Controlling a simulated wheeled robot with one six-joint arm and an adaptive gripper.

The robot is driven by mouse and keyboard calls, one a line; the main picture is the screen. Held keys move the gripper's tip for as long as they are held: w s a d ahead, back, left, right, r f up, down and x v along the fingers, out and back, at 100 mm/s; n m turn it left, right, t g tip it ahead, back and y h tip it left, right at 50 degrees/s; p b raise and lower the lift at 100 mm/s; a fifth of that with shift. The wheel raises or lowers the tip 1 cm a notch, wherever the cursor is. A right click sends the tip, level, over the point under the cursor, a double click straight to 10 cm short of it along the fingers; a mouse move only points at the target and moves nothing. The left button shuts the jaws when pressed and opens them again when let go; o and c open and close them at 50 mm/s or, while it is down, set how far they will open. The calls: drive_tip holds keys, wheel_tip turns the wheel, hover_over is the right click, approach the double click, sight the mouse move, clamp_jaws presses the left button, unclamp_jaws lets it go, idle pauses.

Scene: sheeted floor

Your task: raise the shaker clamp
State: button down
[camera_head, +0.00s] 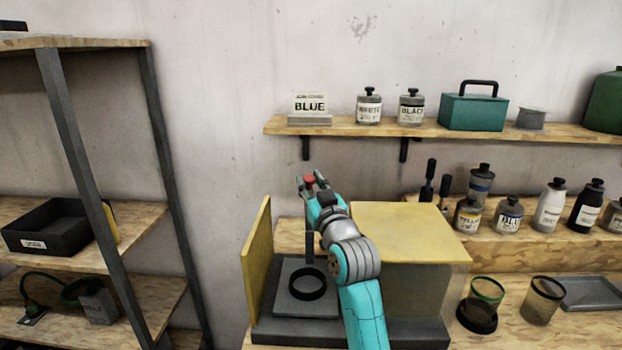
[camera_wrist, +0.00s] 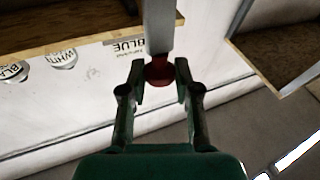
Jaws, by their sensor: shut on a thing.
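My gripper (camera_head: 312,184) is at the top of the shaker (camera_head: 350,335), between its open yellow door and its yellow-topped housing. Its two fingers (camera_wrist: 160,78) are shut on the red knob of the shaker clamp (camera_head: 309,179). In the wrist view the red knob (camera_wrist: 159,72) sits between the fingertips, with a grey bar (camera_wrist: 160,28) running on beyond it. Below, a black ring (camera_head: 307,284) lies on the shaker's grey plate (camera_head: 290,305). My arm hides part of the plate and post.
The yellow door (camera_head: 257,265) stands upright left of the clamp. The yellow-topped housing (camera_head: 410,230) is close on the right. A wall shelf (camera_head: 350,128) with a BLUE card, tins and a teal box is behind and above. A metal rack (camera_head: 165,170) stands at the left.

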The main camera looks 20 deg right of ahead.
drive_tip(key=c, duration=0.8)
unclamp_jaws()
drive_tip(key=shift+c, duration=0.2)
drive_tip(key=shift+s+f, duration=0.1)
drive_tip(key=shift+s, duration=0.05)
drive_tip(key=v, duration=1.1)
drive_tip(key=shift+s, duration=0.4)
drive_tip(key=shift+f, duration=0.15)
drive_tip(key=shift+c, duration=0.3)
